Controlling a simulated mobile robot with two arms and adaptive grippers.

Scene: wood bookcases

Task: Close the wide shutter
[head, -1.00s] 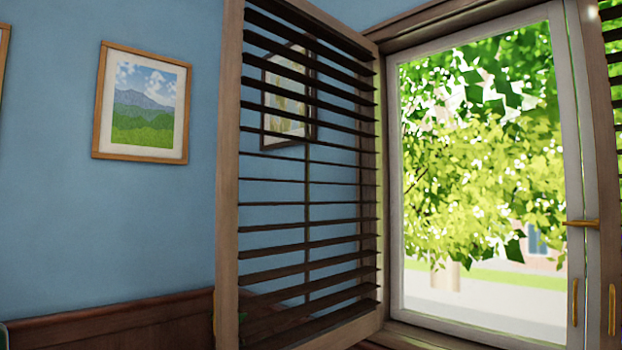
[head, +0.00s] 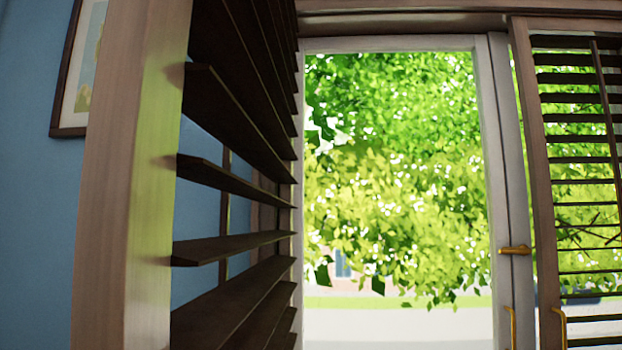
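A wooden louvred shutter (head: 130,190) with dark slats stands swung open at the left of the window, close to me and seen nearly edge-on. Its far side meets the window frame. A second louvred shutter (head: 547,190) with dark slats and a brass handle (head: 560,328) is at the right, lying across the right part of the window. I cannot tell from the frames which one is called wide. Neither of my grippers shows in the head view.
The glazed window (head: 400,190) between the shutters has a white frame and a brass latch (head: 514,249). Green leaves show outside. A framed picture (head: 68,100) hangs on the blue wall (head: 35,220) at the left.

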